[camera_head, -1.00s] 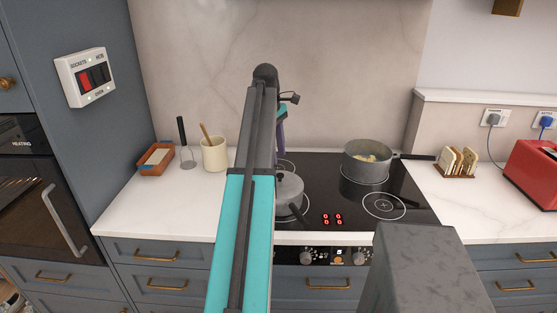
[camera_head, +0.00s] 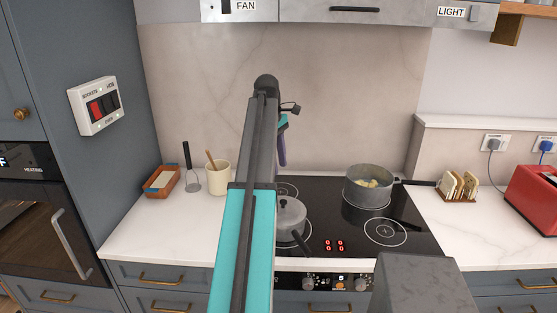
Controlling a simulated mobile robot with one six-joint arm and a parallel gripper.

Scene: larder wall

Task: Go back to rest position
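My arm reaches up and forward from the bottom of the view, over the left side of the black hob. The end of the arm is mostly behind its own dark link. A small dark part with a teal and purple piece shows just right of that link, above the hob. My gripper's fingers cannot be made out, so I cannot tell whether they are open or hold anything.
A lidded grey pot (camera_head: 291,217) stands on the hob (camera_head: 345,222), close beside my arm. An open pan (camera_head: 368,187) with pale yellow food stands at the back right. A utensil pot (camera_head: 218,178), toast rack (camera_head: 458,188) and red toaster (camera_head: 533,198) stand on the counter (camera_head: 160,228).

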